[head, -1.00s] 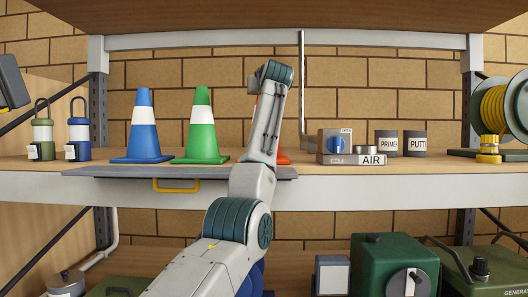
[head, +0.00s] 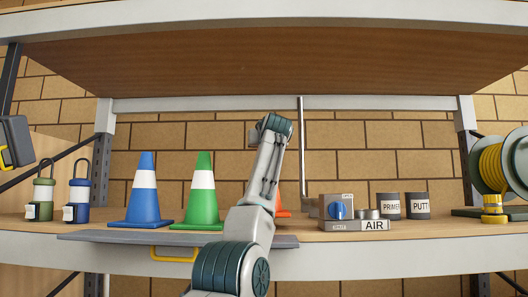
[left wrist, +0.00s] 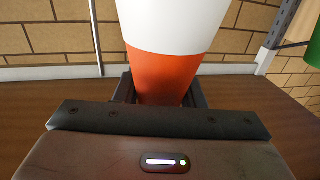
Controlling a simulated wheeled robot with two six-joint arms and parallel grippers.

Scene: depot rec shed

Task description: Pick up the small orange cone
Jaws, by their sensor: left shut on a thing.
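The small orange cone (head: 282,205) is mostly hidden behind my left arm in the head view. Its orange lower part shows at the arm's right side, with its bottom a little above the level of the other cones' bases. In the left wrist view, which appears upside down, the orange cone (left wrist: 165,72) has a white band. My left gripper (left wrist: 162,98) is shut on its orange upper part. The gripper's fingers are hidden in the head view. My right gripper is in neither view.
A green cone (head: 203,207) and a blue cone (head: 142,207) stand on the shelf to the left. A control box with a blue knob (head: 337,211) and two grey tins (head: 389,207) are close on the right. An upper shelf (head: 270,65) hangs overhead.

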